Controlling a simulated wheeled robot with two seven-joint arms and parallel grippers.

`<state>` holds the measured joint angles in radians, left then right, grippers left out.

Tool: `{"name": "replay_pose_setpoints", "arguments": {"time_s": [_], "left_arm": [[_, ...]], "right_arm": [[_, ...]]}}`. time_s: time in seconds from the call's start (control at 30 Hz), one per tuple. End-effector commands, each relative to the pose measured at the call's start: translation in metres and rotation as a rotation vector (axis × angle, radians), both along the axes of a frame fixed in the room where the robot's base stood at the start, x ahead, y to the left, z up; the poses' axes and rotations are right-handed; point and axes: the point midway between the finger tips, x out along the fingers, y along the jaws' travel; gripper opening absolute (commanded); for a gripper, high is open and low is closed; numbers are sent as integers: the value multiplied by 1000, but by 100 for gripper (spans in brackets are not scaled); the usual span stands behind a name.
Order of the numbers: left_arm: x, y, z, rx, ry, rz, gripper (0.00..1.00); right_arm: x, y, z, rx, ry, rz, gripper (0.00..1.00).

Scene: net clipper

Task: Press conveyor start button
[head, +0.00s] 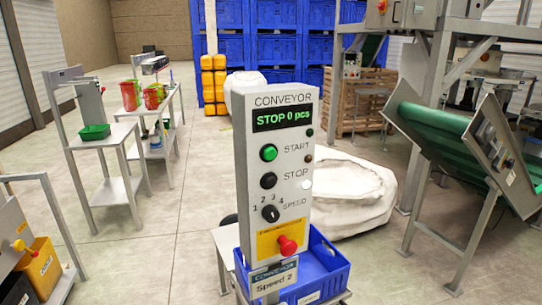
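A grey conveyor control panel (276,175) stands upright in the middle of the head view. Its display (282,117) reads "STOP 0 pcs" in green. The green start button (268,152) is on the panel's left side, labelled START. Below it are a black stop button (268,180) and a speed knob (270,213). A red mushroom button (287,245) sits on a yellow plate near the bottom. Neither of my grippers shows in the head view.
A blue crate (322,262) stands behind the panel's base. A green conveyor belt (440,135) on a metal frame is at right. Metal tables with a green bin (95,132) are at left. Blue stacked crates (285,50) are at the back. Open floor lies left of the panel.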

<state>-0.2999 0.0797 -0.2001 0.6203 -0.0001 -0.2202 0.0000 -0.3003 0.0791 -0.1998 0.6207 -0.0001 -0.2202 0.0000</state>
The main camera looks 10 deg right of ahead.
Motion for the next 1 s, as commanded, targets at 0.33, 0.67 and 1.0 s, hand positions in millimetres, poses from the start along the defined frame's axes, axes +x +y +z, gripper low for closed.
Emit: {"name": "replay_pose_setpoints", "arguments": {"time_s": [0.33, 0.67, 1.0], "left_arm": [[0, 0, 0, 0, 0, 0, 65], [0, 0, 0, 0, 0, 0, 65], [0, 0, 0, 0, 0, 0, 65]], "right_arm": [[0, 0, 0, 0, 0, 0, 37], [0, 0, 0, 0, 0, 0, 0], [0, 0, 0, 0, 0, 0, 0]]}}
